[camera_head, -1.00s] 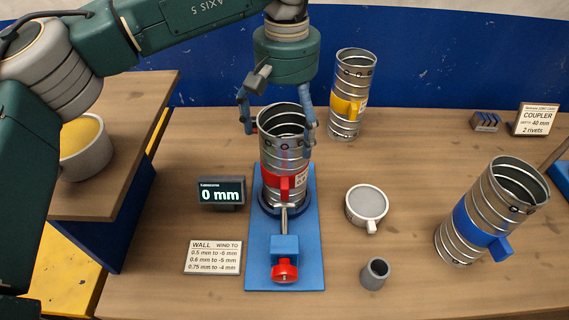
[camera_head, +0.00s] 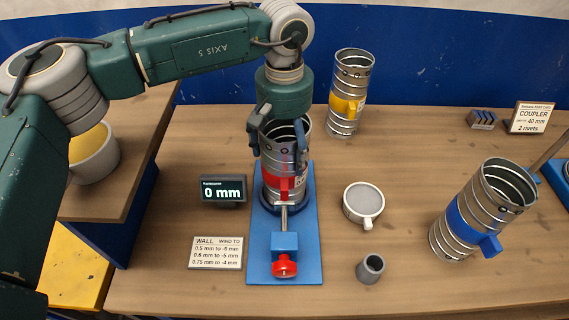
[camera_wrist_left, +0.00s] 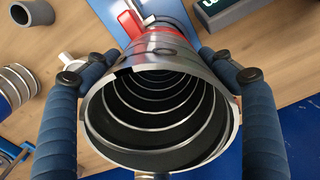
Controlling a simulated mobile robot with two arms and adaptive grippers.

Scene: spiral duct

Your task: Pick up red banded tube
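The red banded tube (camera_head: 285,168) is a spiral metal duct with a red band and tab. It stands upright in the round dark seat of a blue fixture (camera_head: 308,240). My left gripper (camera_head: 279,143) is over its top from above, with one finger on each side of the upper wall. In the left wrist view I look into the open mouth of the tube (camera_wrist_left: 160,112), between two spread blue fingers (camera_wrist_left: 160,62). The fingers look apart from the wall, though contact at the tips is hard to tell. My right gripper is out of view.
A yellow banded tube (camera_head: 346,105) stands close behind to the right. A blue banded tube (camera_head: 465,225) stands at right.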

